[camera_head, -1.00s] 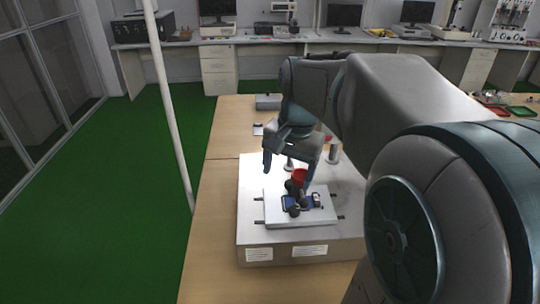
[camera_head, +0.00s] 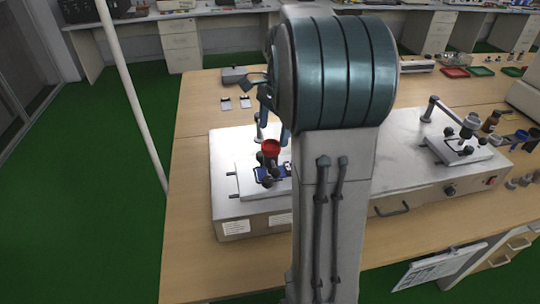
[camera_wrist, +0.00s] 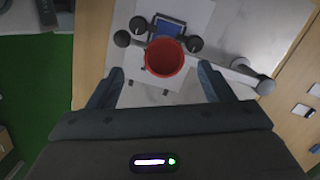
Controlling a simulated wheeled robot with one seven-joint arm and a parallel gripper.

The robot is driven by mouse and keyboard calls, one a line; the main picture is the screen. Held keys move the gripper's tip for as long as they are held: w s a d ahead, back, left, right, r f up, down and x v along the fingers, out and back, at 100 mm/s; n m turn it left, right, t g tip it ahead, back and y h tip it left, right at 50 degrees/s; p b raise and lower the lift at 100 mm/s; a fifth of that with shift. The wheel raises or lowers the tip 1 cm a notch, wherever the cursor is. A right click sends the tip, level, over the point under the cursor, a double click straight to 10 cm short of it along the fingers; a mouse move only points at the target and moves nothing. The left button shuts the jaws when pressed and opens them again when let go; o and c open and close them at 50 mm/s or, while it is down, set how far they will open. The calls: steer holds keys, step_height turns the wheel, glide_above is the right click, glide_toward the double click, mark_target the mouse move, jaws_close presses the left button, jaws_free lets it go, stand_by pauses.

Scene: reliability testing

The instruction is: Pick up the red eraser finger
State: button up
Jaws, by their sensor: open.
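A red cup-shaped piece (camera_head: 271,148), the apparent red eraser finger, sits on dark knobbed parts above a small blue platform on the left tester (camera_head: 240,229). In the wrist view the red piece (camera_wrist: 164,57) lies just ahead of my fingers, between their lines. My gripper (camera_wrist: 160,72) is open, with nothing held. In the head view my gripper (camera_head: 273,122) is just above and behind the red piece, partly hidden by my arm. The height gap between fingers and piece cannot be told.
Dark round knobs (camera_wrist: 137,25) stand close around the red piece, and a metal arm with a pale cylinder lies at its right in the wrist view. A second tester (camera_head: 400,168) stands right. Bottles (camera_head: 490,121) are at the far right. Wooden table is clear at front left.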

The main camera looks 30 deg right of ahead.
mark_target(271, 149)
steer(key=shift+w+a+f+p, duration=0.1)
steer(key=shift+w+f+p, duration=0.05)
steer(key=shift+f, duration=1.3)
steer(key=shift+w+a+f+p, duration=0.1)
steer(key=shift+f+p, duration=0.05)
steer(key=shift+f, duration=1.25)
steer(key=c, duration=1.1)
step_height(271, 149, up, 10)
